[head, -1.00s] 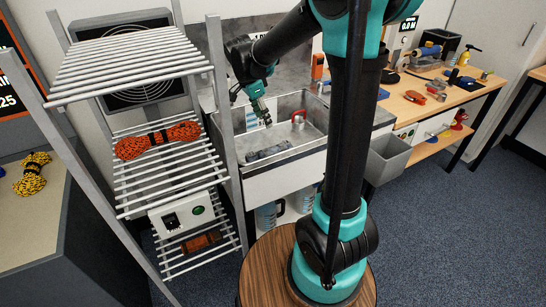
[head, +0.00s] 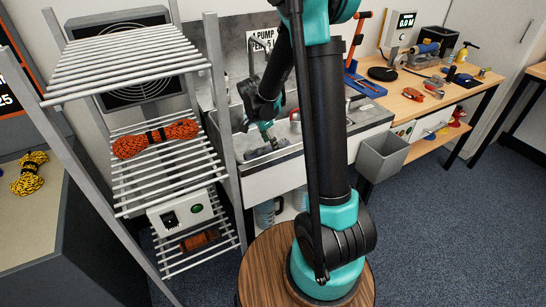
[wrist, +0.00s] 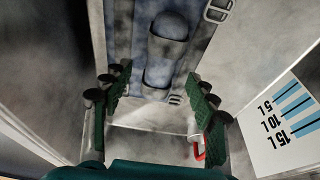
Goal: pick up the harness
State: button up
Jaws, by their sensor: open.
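The harness (wrist: 168,45) is a dull blue-grey padded strap piece with a metal buckle (wrist: 218,10). It lies in the grey sink basin (wrist: 60,85), and in the head view the harness (head: 268,151) shows only as a dark strip at the front of the basin. My gripper (wrist: 158,100) is open, its two green fingers apart with nothing between them. In the wrist view the harness lies ahead of the fingertips. In the head view my gripper (head: 266,133) points down into the basin just above the harness; contact cannot be told.
A red-handled item (wrist: 200,150) is in the basin near one finger. A litre scale (wrist: 285,115) marks the basin wall. A rack (head: 225,120) with an orange rope (head: 155,138) stands left of the sink. A grey bin (head: 382,155) and workbench (head: 440,90) are at right.

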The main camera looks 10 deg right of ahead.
jog(key=shift+d+f, duration=0.2)
jog(key=shift+f, duration=0.4)
jog(key=shift+c, duration=0.4)
grip_shut()
